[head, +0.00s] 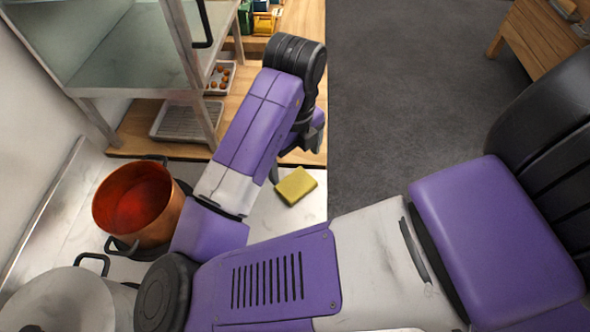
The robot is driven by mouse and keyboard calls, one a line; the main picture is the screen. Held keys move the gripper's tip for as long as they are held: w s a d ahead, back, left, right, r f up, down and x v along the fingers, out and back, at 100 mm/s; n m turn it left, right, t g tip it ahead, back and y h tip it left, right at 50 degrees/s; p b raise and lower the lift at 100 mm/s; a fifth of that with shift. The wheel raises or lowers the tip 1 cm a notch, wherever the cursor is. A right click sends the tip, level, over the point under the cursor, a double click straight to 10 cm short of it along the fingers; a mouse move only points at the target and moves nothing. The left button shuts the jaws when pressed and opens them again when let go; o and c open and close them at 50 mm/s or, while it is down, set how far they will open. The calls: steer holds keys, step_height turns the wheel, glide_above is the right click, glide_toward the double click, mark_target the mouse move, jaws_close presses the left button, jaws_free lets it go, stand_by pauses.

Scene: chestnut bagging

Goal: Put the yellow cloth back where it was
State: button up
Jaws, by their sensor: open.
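The yellow cloth (297,187) looks like a small folded square and lies flat on the white counter, near the counter's right edge. My gripper (295,162) points down just behind the cloth in the picture, partly hidden by my own purple forearm. One dark finger shows beside the cloth's upper left. The jaws are open and nothing shows between them. I cannot tell how high the fingertips are above the counter.
A copper-coloured pot (112,205) and a pale lidded pot (58,302) stand at left. A glass-sided cabinet (125,55) stands behind, over a wire-rack tray (180,122). A tray of chestnuts (219,78) and coloured bins (264,22) sit on the wooden counter (133,138). Grey floor (400,110) lies right.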

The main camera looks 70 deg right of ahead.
steer(key=shift+r, duration=1.4)
steer(key=shift+s, duration=0.1)
